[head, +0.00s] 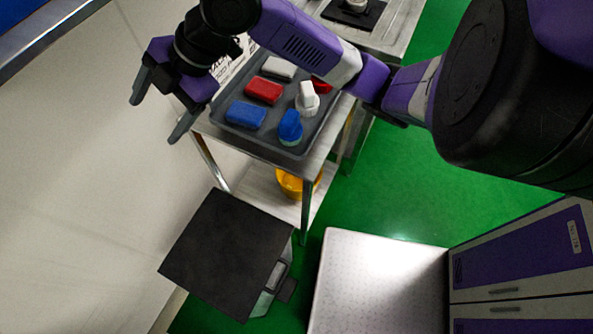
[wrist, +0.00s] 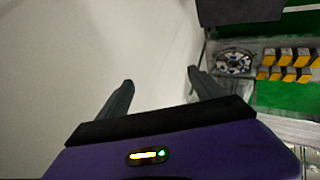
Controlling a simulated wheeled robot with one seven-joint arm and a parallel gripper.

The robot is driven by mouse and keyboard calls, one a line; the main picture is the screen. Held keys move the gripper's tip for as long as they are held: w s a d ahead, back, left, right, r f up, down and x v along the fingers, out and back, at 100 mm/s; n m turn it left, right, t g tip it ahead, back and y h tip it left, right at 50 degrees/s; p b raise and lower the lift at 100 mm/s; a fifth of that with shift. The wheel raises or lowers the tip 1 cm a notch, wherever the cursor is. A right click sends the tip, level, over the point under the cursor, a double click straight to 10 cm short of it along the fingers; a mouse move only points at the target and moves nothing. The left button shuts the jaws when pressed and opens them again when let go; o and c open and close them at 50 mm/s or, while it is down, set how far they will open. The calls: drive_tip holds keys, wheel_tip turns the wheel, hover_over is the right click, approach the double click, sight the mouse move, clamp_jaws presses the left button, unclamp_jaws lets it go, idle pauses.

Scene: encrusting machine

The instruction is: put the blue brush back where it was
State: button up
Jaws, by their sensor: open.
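A blue brush (head: 290,127) with a rounded handle stands in a dark grey tray (head: 262,139) on a metal table in the head view. It is at the tray's front, beside a flat blue block (head: 246,114). My gripper (head: 153,115) is left of the tray, above the pale floor or wall area, apart from the brush. Its two fingers are spread with nothing between them. In the wrist view the open fingers (wrist: 160,84) show against a plain pale surface. The brush is not seen in the wrist view.
The tray also holds a red block (head: 264,91), a white block (head: 278,68), a white brush (head: 307,98) and a partly hidden red item (head: 321,85). A yellow bucket (head: 297,185) sits on the table's lower shelf. A black-topped box (head: 225,252) and white surface (head: 378,281) stand in front.

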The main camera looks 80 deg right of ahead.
drive_tip(key=w+a+r+m+t+y, duration=0.1)
drive_tip(key=w+a+r+m+t, duration=0.35)
drive_tip(key=a, duration=0.25)
drive_tip(key=w+a+r+m+t+y, duration=0.1)
drive_tip(key=w+a+r+m+t, duration=0.2)
drive_tip(key=a+r+m+t, duration=0.35)
drive_tip(key=s+a+f+m+g+h, duration=0.2)
drive_tip(key=s+f+m+h, duration=0.55)
drive_tip(key=s+f, duration=0.9)
drive_tip(key=s+d+f+n+g+y, duration=0.1)
drive_tip(key=s+d+n, duration=0.1)
drive_tip(key=s, duration=0.7)
drive_tip(key=s+d+f+n+y, duration=0.1)
drive_tip(key=s+d+n, duration=0.1)
drive_tip(key=s, duration=0.7)
drive_tip(key=shift+s+f+g, duration=0.15)
drive_tip(key=shift+s+g, duration=0.05)
drive_tip(key=shift+g, duration=0.2)
drive_tip(key=shift+d, duration=0.1)
